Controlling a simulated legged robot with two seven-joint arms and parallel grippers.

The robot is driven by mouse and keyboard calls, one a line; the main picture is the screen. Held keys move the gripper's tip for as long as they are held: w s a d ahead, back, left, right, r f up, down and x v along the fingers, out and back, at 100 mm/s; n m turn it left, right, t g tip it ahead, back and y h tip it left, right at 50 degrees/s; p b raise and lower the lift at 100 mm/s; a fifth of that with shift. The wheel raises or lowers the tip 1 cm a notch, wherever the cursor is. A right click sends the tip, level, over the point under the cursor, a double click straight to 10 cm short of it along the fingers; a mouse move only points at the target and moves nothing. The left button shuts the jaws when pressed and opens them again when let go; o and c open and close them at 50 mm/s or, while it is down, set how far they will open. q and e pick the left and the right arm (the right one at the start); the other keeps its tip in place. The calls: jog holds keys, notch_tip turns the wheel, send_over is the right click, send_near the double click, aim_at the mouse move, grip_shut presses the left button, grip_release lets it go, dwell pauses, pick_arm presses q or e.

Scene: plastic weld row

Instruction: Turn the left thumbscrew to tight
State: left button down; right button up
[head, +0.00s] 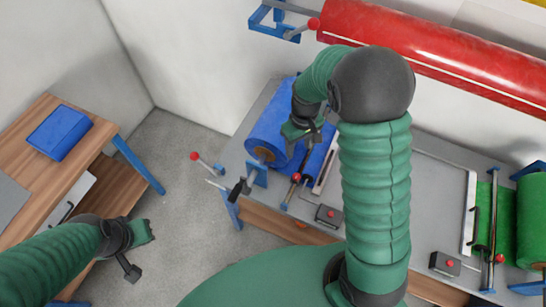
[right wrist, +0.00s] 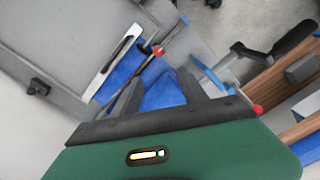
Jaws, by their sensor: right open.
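My right gripper (head: 301,130) hangs over the blue roll (head: 267,136) at the left end of the grey bench. In the right wrist view its two dark fingers (right wrist: 162,80) stand apart with blue material (right wrist: 163,93) below and between them. Nothing is held. I cannot clearly pick out the left thumbscrew.
A bar with a red knob (head: 296,177) lies right of the blue roll. A small box with a red button (head: 329,215) is on the bench. A green roll (head: 531,220) is at the right, a large red roll (head: 440,55) above. A wooden table (head: 85,150) stands left.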

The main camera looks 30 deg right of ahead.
notch_tip(320, 180, down, 3)
jog(key=s+d, duration=0.1)
jog(key=s, duration=0.1)
jog(key=p, duration=0.1)
send_over(296, 175)
jog(key=s+d, duration=0.1)
notch_tip(296, 175, down, 4)
jog(key=f, duration=0.3)
jog(key=a+f+p, duration=0.1)
jog(key=f, duration=0.4)
jog(key=shift+w+a+f, duration=0.35)
jog(key=shift+w, duration=0.05)
jog(key=shift+s+d+f, duration=0.2)
jog(key=shift+d, duration=0.15)
jog(key=shift+d+f, duration=0.1)
jog(key=shift+d, duration=0.2)
jog(key=shift+w+f, duration=0.1)
jog(key=shift+c, duration=2.5)
jog(key=shift+a, duration=0.35)
grip_shut()
pick_arm(q)
jog(key=r, duration=0.1)
jog(key=s+r, duration=0.1)
jog(key=d+r, duration=0.1)
jog(key=shift+s, duration=0.3)
pick_arm(e)
jog(key=shift+w, duration=0.1)
